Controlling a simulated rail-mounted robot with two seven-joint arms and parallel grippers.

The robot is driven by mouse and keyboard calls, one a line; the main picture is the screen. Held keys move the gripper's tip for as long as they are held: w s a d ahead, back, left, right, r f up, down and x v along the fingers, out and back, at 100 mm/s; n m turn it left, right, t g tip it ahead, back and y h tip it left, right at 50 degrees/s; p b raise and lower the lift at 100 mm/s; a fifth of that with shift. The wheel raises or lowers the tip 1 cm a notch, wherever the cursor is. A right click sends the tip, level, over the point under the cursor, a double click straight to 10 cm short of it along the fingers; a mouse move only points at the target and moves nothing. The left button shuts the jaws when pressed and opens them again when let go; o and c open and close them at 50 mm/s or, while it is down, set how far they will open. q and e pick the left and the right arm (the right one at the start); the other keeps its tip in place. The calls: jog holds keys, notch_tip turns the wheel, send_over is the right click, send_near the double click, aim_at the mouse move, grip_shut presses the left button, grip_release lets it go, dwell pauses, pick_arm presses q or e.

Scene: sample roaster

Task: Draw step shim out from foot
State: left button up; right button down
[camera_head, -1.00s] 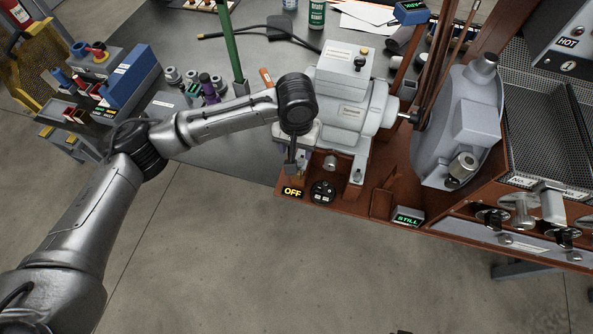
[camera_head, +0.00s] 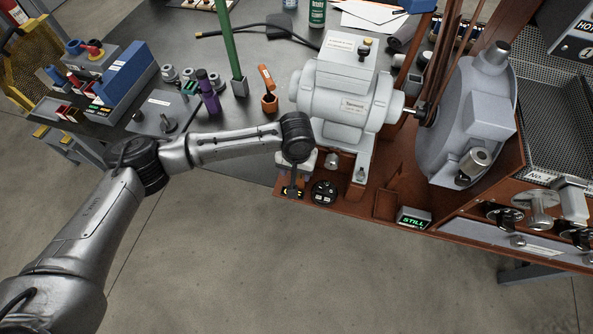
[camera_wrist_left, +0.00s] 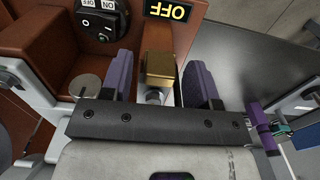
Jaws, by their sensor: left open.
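A brass block (camera_wrist_left: 158,66), which may be the step shim, stands between the two purple fingers of my left gripper (camera_wrist_left: 160,84) in the left wrist view. The gripper is open, with a finger on either side and gaps to the block. A bolt head (camera_wrist_left: 155,96) shows just in front of the block. In the head view my left gripper (camera_head: 293,189) is low at the front left corner of the brown machine base (camera_head: 335,196), beside the grey motor (camera_head: 345,95). The motor foot (camera_head: 361,173) stands on the base; the near-left foot is largely hidden by my wrist. My right gripper is out of view.
A black switch (camera_head: 324,192) sits close right of the gripper; it shows in the left wrist view (camera_wrist_left: 98,20) near the OFF sign (camera_wrist_left: 167,10). A grey blower housing (camera_head: 465,120) stands right. The dark table (camera_head: 255,50) holds tools. The floor in front is clear.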

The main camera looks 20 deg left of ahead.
pick_arm(q)
jog(key=shift+f, duration=0.2)
jog(key=shift+c, duration=0.4)
grip_shut()
jog(key=shift+r, duration=0.1)
